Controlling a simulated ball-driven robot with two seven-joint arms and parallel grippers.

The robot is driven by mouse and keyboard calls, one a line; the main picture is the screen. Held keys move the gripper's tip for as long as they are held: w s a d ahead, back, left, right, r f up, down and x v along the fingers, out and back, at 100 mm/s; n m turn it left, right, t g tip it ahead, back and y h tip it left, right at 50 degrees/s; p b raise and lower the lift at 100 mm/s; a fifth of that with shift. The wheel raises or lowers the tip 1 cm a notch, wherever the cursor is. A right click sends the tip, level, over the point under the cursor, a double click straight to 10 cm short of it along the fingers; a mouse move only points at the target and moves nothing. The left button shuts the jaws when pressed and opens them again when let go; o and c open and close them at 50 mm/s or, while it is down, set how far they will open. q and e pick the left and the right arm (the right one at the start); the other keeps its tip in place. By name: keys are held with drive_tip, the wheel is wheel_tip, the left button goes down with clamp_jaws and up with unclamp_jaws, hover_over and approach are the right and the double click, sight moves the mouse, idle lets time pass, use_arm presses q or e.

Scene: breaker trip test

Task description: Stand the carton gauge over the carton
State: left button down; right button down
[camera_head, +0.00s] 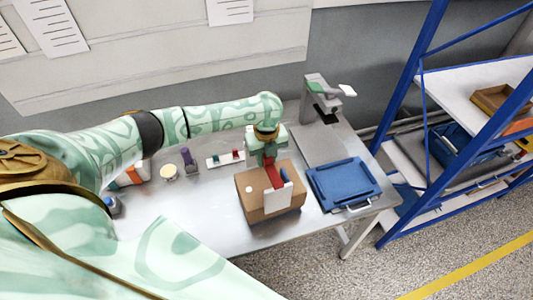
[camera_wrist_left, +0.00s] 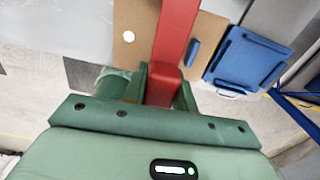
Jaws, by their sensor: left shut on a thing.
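The brown carton (camera_head: 252,206) stands on the grey table near its front edge; its top shows in the left wrist view (camera_wrist_left: 133,22). My left gripper (camera_head: 267,160) is over the carton, shut on the red bar of the carton gauge (camera_head: 274,177). The bar also shows in the left wrist view (camera_wrist_left: 174,40), between the fingers (camera_wrist_left: 160,88). A white plate at the gauge's near end hangs in front of the carton's near side. The gauge's far end is hidden by my gripper. I cannot tell whether the gauge touches the carton. My right gripper is not in view.
A blue tray (camera_head: 345,187) lies close right of the carton. A grey stand (camera_head: 318,100) is behind it. A small white panel with red and green parts (camera_head: 225,159) and a purple item (camera_head: 188,159) lie left. A blue shelf rack (camera_head: 409,85) stands right.

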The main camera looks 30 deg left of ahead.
sight(266, 184)
use_arm(q)
drive_tip(key=shift+f+b, duration=3.4)
drive_tip(key=shift+f, duration=2.35)
drive_tip(key=shift+s+f, duration=0.1)
drive_tip(key=c, duration=1.1)
unclamp_jaws()
drive_tip(key=shift+f, duration=0.15)
drive_tip(key=shift+o, duration=0.2)
wheel_tip(266, 184, up, 17)
drive_tip(key=p, duration=0.4)
drive_tip(key=shift+d+f, duration=0.1)
drive_tip(key=shift+d, duration=0.05)
